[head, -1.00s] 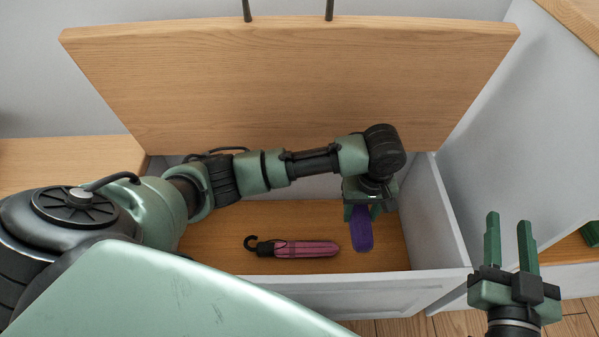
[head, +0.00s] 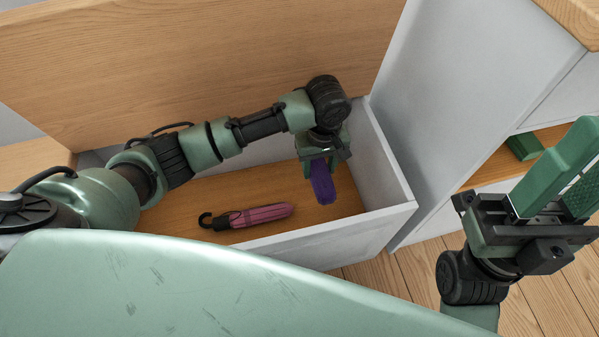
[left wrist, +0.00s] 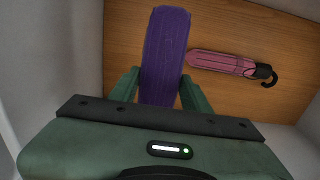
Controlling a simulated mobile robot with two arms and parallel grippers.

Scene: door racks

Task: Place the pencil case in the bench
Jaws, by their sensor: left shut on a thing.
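The purple pencil case (head: 323,188) is between the fingers of my left gripper (head: 319,168), inside the open bench (head: 322,240) near its right end. The left wrist view also shows the pencil case (left wrist: 166,55) held lengthwise between the green fingers (left wrist: 163,90). I cannot tell whether its lower end touches the bench floor. My right gripper (head: 556,185) is raised at the right, outside the bench, with its fingers apart and empty.
A pink folded umbrella (head: 255,215) with a black hook handle lies on the bench floor, left of the pencil case; it also shows in the left wrist view (left wrist: 222,63). The wooden lid (head: 220,60) stands raised behind. A white cabinet (head: 460,100) with a green item (head: 524,146) on its shelf stands right.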

